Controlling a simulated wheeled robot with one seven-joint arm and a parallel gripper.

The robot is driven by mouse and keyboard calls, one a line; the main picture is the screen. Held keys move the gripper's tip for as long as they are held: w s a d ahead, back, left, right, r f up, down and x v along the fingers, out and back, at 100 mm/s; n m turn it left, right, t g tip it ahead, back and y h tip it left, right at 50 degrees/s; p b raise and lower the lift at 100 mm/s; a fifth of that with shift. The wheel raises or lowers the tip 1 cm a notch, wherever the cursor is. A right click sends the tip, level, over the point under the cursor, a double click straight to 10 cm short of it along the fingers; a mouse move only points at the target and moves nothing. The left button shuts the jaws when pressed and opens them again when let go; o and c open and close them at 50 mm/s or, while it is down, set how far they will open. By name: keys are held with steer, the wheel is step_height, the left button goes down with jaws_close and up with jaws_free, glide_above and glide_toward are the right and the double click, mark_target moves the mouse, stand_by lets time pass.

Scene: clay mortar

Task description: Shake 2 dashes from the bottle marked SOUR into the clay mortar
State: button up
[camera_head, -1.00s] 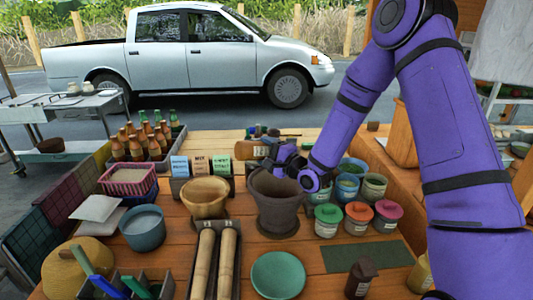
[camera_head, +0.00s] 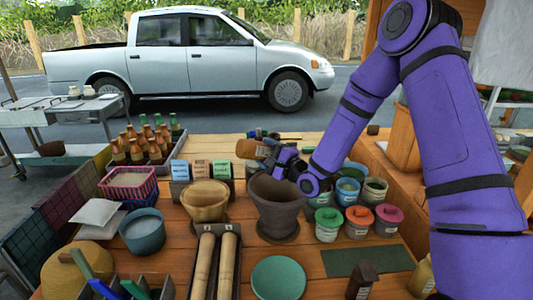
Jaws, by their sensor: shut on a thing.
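The clay mortar (camera_head: 278,212) is a dark grey-brown pot standing upright on the wooden table, its mouth facing up. My gripper (camera_head: 268,154) is above and behind the mortar's rim and is shut on an amber-brown bottle (camera_head: 249,149). The bottle lies nearly on its side, tilted, with its left end slightly higher, above the mortar's back-left rim. Its label is too small to read, so I cannot confirm the SOUR marking. The inside of the mortar is dark, and I cannot tell what it holds.
A lighter wooden bowl (camera_head: 206,201) stands close left of the mortar. Lidded jars (camera_head: 328,226) and open pots (camera_head: 347,190) crowd its right. A green plate (camera_head: 278,279) lies in front. A dark bottle (camera_head: 362,281) stands at the front right. Small labelled boxes (camera_head: 201,169) stand behind the bowl.

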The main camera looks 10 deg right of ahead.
steer(key=shift+d, duration=0.1)
stand_by(0.3)
steer(key=shift+a+f+n+g, duration=0.2)
steer(key=shift+f+n+g, duration=0.1)
steer(key=shift+n, duration=0.5)
steer(key=n, duration=0.1)
steer(key=f+n, duration=0.1)
steer(key=n+g+h, duration=0.1)
steer(key=shift+s+a+f+n, duration=0.1)
steer(key=shift+a+f+n, duration=0.05)
steer(key=shift+f+n, duration=0.15)
steer(key=shift+d+r+n+g+h, duration=0.4)
steer(key=shift+d+r+n, duration=0.35)
steer(key=shift+n, duration=0.35)
steer(key=shift+w+d+r+n+g+h, duration=0.15)
steer(key=shift+d+r+n+h, duration=0.1)
steer(key=shift+n, duration=0.35)
steer(key=shift+w+d+r+n+g+h, duration=0.15)
steer(key=shift+d+r+n+h, duration=0.1)
steer(key=shift+n, duration=0.35)
steer(key=shift+a, duration=0.1)
